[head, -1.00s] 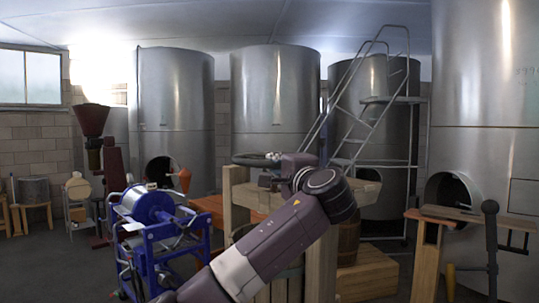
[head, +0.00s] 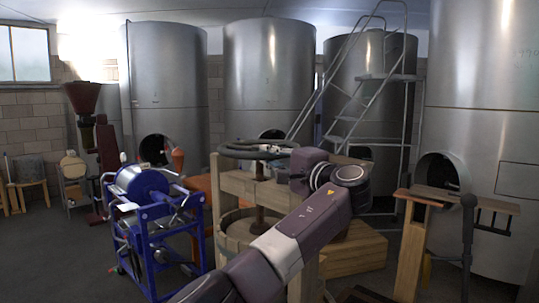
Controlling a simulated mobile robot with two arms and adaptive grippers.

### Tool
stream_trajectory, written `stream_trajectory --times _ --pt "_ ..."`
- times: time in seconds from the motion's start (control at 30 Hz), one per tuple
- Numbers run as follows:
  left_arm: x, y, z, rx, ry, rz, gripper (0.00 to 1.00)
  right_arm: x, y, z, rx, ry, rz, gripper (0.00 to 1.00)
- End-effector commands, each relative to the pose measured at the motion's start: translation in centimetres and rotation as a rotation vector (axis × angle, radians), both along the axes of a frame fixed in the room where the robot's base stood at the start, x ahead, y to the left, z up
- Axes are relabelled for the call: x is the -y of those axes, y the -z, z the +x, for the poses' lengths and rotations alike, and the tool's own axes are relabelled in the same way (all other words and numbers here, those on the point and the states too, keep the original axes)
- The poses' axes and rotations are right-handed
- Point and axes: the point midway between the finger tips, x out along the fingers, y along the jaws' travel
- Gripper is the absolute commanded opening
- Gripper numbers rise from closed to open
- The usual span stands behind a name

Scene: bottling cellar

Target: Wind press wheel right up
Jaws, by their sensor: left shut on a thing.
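The press wheel (head: 228,150) is a dark ring lying level above the wooden beam (head: 235,187) of the press, near the middle of the head view. A dark screw (head: 258,220) runs down from the beam towards the wooden basket (head: 230,238). My left gripper (head: 287,163) is at the right side of the wheel and shut on its rim. Its fingers are small and partly hidden by my wrist, and my forearm covers part of the press. My right gripper is not in view.
A blue-framed machine (head: 150,225) stands close on the left of the press. A wooden stand (head: 413,240) with a dark lever (head: 468,225) is on the right. Steel tanks (head: 268,80) and a metal stair (head: 385,75) stand behind.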

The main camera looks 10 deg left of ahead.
Motion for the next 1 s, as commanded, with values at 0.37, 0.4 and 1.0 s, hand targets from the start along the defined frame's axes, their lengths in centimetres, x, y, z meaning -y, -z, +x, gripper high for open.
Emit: stream_trajectory --times 0.37,0.4,1.0 --pt "0.0 0.8 0.0 -0.014 -0.002 -0.007 0.26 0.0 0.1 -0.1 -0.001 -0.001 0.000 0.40" --pt "0.0 0.8 0.0 -0.013 -0.001 -0.007 0.30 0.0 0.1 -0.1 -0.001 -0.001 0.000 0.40" --pt "2.8 0.6 -2.7 -0.005 0.007 -0.003 0.33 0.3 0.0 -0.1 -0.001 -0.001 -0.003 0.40"
